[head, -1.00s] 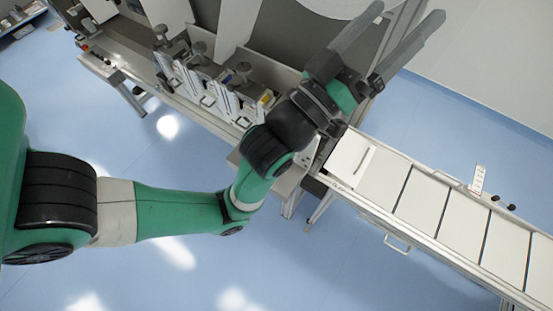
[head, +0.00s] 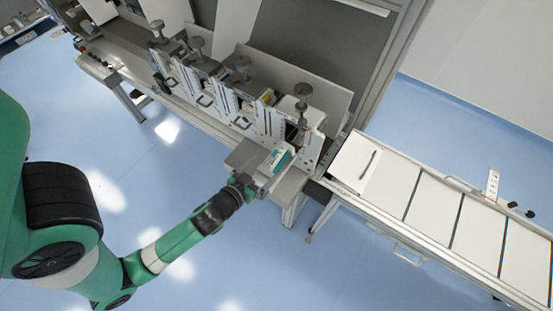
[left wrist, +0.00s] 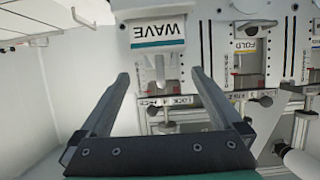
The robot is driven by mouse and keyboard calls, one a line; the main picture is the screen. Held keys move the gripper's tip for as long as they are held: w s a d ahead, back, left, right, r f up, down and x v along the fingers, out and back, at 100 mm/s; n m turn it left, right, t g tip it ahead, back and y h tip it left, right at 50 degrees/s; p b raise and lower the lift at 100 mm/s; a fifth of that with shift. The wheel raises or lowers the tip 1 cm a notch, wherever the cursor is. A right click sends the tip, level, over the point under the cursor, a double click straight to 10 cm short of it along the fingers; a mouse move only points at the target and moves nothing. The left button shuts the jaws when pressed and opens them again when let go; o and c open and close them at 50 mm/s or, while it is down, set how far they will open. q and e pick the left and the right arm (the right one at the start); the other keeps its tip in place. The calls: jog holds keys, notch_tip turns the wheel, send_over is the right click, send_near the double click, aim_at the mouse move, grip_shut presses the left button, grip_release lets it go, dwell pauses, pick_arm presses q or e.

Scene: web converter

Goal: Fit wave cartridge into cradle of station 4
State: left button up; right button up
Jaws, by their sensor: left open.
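The wave cartridge (head: 281,158), a white block with a teal stripe, is at the front of the rightmost station (head: 302,138). In the left wrist view the cartridge (left wrist: 158,32) shows its WAVE label upside down, and a pale handle sticks out from it. My left gripper (head: 258,181) is in front of the cartridge. In the left wrist view the open gripper (left wrist: 160,75) has one finger on each side of the handle, with gaps on both sides. I cannot tell how deep the cartridge sits in the cradle. My right gripper is out of view.
A station with a FOLD label (left wrist: 249,45) is beside the wave cartridge in the wrist view. Several stations with knobs (head: 196,45) line the machine. A conveyor with white panels (head: 430,207) is at the right. The blue floor (head: 200,265) in front is clear.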

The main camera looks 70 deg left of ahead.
aim_at(276, 156)
pick_arm(q)
jog(key=x, duration=0.2)
jog(key=shift+w+a, duration=0.25)
jog(key=shift+w, duration=0.05)
jog(key=p+x, duration=0.1)
jog(key=x, duration=0.4)
jog(key=shift+w, duration=0.1)
jog(key=shift+c, duration=0.3)
jog(key=shift+r, duration=0.1)
grip_shut()
